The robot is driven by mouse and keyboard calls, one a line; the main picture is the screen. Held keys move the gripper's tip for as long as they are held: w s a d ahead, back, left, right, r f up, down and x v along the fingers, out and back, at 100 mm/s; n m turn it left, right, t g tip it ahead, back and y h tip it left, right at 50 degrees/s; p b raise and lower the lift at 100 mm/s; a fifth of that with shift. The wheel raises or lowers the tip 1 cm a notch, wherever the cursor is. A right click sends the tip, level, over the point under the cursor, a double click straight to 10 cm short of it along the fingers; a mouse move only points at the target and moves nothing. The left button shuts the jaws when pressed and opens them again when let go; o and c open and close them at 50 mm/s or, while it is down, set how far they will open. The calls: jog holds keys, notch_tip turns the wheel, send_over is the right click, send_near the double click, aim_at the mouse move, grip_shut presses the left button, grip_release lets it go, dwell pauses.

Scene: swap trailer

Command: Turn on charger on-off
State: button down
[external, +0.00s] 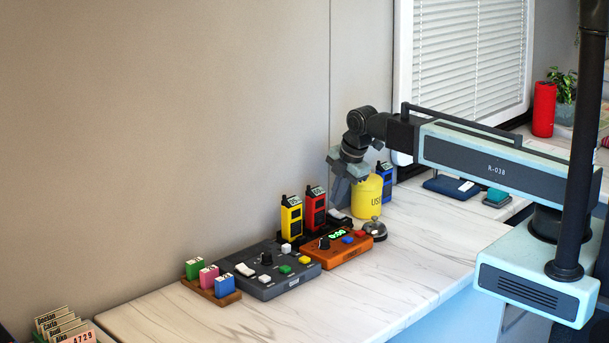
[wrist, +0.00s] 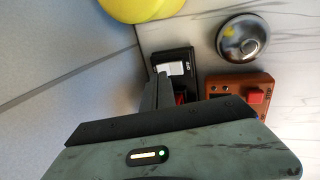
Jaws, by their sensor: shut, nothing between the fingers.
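The charger's black base (external: 284,239) stands against the wall with a yellow radio (external: 291,217) and a red radio (external: 315,208) upright in it. The white on-off rocker (external: 338,215) is at its right end. In the wrist view the rocker (wrist: 171,69) sits on the black housing (wrist: 188,54), with the lettering OFF beside it. My gripper (external: 337,192) is shut and empty, pointing down above the switch end. In the wrist view its fingertips (wrist: 160,78) are beside the rocker; I cannot tell whether they touch it.
A yellow cylinder (external: 367,198) stands right beside my gripper. A silver bell (external: 374,229) and an orange timer box (external: 338,249) are in front. A grey control box (external: 265,271) and colored blocks (external: 209,279) are to the left. The front counter is clear.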

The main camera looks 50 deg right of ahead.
aim_at(337, 214)
jog(key=b+x, duration=0.1)
jog(key=x, duration=0.1)
jog(key=shift+f, duration=0.35)
jog(key=shift+r, duration=0.15)
jog(key=shift+w, duration=0.1)
jog(key=shift+w, duration=0.2)
jog(key=shift+f+g, duration=0.2)
jog(key=shift+g, duration=0.1)
jog(key=shift+s, duration=0.2)
